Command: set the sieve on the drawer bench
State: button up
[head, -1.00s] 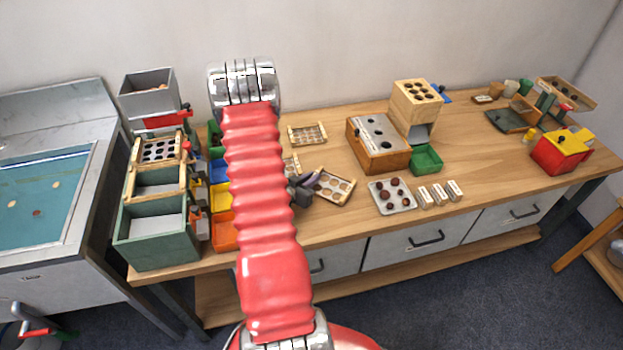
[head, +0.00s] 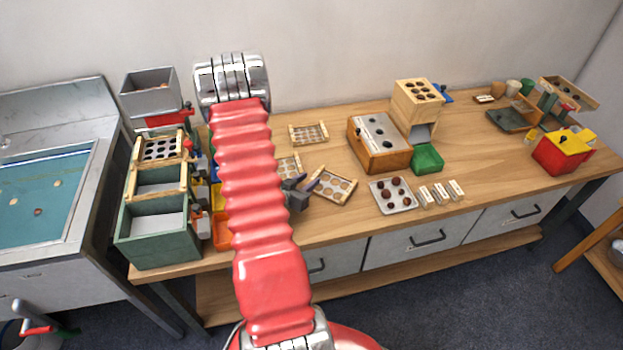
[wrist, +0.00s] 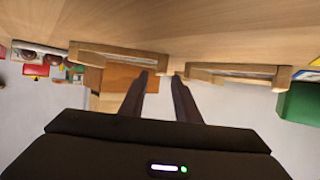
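Three wooden-framed sieves lie flat on the drawer bench (head: 470,180). Another sieve (head: 289,166) is behind the gripper and partly hidden by my arm. A third (head: 309,133) lies farther back. I cannot tell which one the task means. In the wrist view my gripper (wrist: 160,75) is open and empty, its fingertips apart, with one wooden frame (wrist: 118,54) on the left and another (wrist: 235,74) on the right, neither between the fingers.
A green bin stack with a perforated sieve top (head: 160,148) stands at the left end. A wooden box with a grey holed top (head: 378,132) and a green tray (head: 427,158) stand mid-bench. A chestnut tray (head: 392,195) lies right of the front sieve.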

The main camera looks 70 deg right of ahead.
jog(key=v, duration=0.8)
jog(key=shift+w+a+r, duration=0.1)
jog(key=shift+a, duration=0.15)
dwell(0.7)
